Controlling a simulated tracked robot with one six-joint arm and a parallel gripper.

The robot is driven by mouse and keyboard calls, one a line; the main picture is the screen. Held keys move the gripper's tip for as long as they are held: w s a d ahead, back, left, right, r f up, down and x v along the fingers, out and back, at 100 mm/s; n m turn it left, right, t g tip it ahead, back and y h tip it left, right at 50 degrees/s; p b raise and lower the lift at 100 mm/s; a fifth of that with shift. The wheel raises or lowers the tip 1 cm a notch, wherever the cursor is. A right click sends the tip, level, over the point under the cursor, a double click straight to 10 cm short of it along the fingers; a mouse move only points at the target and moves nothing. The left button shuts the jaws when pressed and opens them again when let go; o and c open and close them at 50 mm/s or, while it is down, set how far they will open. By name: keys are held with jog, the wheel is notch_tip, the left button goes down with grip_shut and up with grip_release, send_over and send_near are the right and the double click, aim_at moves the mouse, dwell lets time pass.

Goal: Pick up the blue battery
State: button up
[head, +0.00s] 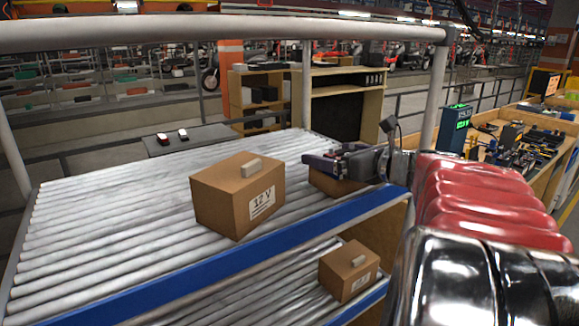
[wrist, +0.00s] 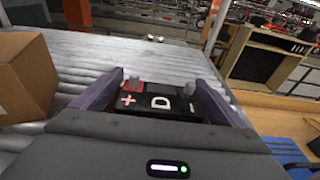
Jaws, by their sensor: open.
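In the wrist view a battery (wrist: 158,103) with a black top sits between the fingers of my gripper (wrist: 160,78). Its top bears a white letter D, a red plus, a minus and a red terminal cap. Its sides are hidden, so I cannot tell their colour; no clearly blue battery shows. The purple fingers are open, one on each side of it; I cannot tell if they touch it. In the head view my gripper (head: 318,162) is over the right part of the roller conveyor, above a brown box (head: 335,184) that it partly hides.
A carton marked 12 V (head: 238,196) stands left of my gripper on the conveyor (head: 110,215); its side also shows in the wrist view (wrist: 22,78). A smaller carton (head: 348,270) lies on the lower rollers. Two small items sit on a dark table (head: 205,137) behind. The conveyor's left is clear.

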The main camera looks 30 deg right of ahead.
jog(key=shift+c, duration=0.2)
jog(key=c, duration=1.3)
jog(key=shift+r, duration=0.15)
notch_tip(320, 180, up, 10)
jog(key=shift+f, duration=0.1)
jog(key=shift+s+f, duration=0.1)
dwell(0.4)
